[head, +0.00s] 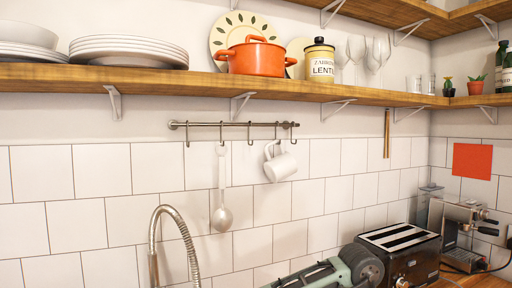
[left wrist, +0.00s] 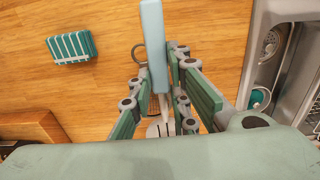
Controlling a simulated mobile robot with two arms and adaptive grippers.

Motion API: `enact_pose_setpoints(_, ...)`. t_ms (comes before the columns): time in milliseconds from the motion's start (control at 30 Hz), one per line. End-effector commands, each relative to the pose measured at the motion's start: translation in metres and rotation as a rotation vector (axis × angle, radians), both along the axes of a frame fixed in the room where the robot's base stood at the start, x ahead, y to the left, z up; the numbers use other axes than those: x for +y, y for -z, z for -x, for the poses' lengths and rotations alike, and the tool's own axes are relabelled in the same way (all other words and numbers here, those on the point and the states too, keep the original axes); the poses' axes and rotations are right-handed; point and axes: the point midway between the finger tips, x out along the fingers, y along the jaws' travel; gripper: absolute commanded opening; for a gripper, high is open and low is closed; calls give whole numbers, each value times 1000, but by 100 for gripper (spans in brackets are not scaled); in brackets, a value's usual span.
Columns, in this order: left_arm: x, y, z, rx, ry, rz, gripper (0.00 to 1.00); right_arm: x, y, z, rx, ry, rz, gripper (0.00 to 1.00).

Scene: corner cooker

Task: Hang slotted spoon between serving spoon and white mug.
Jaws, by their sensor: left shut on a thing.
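In the left wrist view my left gripper (left wrist: 165,72) is shut on a long utensil with a light blue handle (left wrist: 153,40), which I take to be the slotted spoon. Its pale lower part (left wrist: 160,128) is partly hidden between the fingers. In the head view the serving spoon (head: 221,215) hangs bowl down from a hook on the wall rail (head: 215,124). The white mug (head: 281,166) hangs tilted from a hook to its right. An empty hook (head: 250,138) sits between them.
A wooden shelf (head: 160,77) with plates, an orange pot (head: 256,58) and jars runs above the rail. A tap (head: 154,240) rises below. A toaster (head: 398,252) stands at lower right. The wrist view shows a wooden counter (left wrist: 100,22), a teal striped object (left wrist: 72,47) and a sink (left wrist: 292,75).

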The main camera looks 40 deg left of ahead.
Motion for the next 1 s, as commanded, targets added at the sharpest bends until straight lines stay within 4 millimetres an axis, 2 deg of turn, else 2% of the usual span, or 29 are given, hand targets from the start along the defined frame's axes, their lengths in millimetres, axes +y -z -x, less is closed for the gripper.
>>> enact_pose_setpoints(333, -1, 0, 1, -1, 11, 0, 0, 0, 0, 0, 0, 0, 0, 40)
enact_pose_setpoints(467, -5, -1, 12, -2, 111, -2, 0, 0, 0, 0, 0, 0, 0, 40)
enact_pose_setpoints(567, -13, -1, 30, -1, 260, -3, 0, 0, 0, 0, 0, 0, 0, 40)
enact_pose_setpoints(667, -21, 2, 57, -1, 446, -4, 0, 0, 0, 0, 0, 0, 0, 40)
enact_pose_setpoints(800, -32, 8, 100, 1, 699, -2, 0, 0, 0, 0, 0, 0, 0, 40)
enact_pose_setpoints(1000, -41, 18, 158, 1, 985, -1, 0, 0, 0, 0, 0, 0, 0, 40)
